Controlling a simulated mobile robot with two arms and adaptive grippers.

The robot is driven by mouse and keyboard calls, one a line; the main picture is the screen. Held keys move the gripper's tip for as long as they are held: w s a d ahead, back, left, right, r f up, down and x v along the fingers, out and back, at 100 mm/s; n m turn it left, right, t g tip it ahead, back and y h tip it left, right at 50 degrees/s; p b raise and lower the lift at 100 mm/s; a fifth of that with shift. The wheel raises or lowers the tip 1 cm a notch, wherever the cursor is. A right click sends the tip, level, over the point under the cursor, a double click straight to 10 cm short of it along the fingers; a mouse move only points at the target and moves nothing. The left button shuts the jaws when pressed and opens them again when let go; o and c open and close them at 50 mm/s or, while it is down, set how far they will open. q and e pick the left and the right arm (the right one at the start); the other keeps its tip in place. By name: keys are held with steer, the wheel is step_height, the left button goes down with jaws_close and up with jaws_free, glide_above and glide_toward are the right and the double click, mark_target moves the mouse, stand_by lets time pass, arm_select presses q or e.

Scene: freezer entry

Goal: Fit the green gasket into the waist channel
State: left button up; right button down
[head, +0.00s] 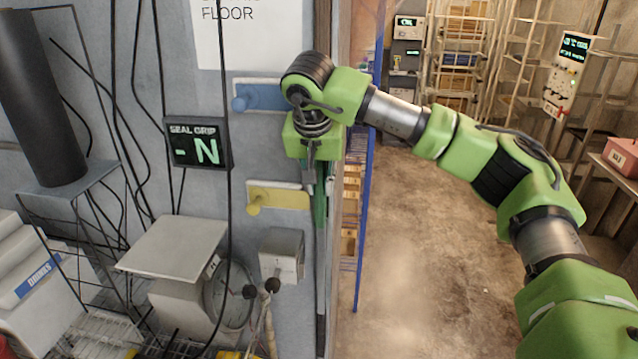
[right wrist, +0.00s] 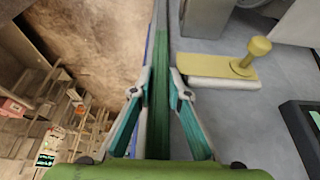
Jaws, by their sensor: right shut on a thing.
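The green gasket (head: 320,210) is a narrow upright strip along the edge of the grey wall panel. In the right wrist view the gasket (right wrist: 160,105) runs lengthwise between the fingers. My right gripper (head: 318,187) points down at this edge, beside the yellow latch plate, and is shut on the gasket. The channel (head: 321,290) seems to be the narrow vertical groove continuing below the gasket along the panel edge. I cannot tell which stretch is the waist part, or how deep the gasket sits. My left gripper is not in view.
A blue latch plate (head: 262,96) and a yellow latch plate (head: 285,198) with knobs stick out from the panel. A "SEAL GRIP" display (head: 197,143) reads "- N". A scale (head: 190,270) and cables crowd the left. The floor (head: 430,240) at right is clear.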

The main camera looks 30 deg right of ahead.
steer(key=shift+w+d, duration=0.6)
steer(key=shift+w, duration=0.1)
steer(key=shift+w+d+r+p, duration=0.1)
steer(key=shift+w+r+p, duration=0.05)
steer(key=shift+r+p, duration=0.15)
stand_by(0.4)
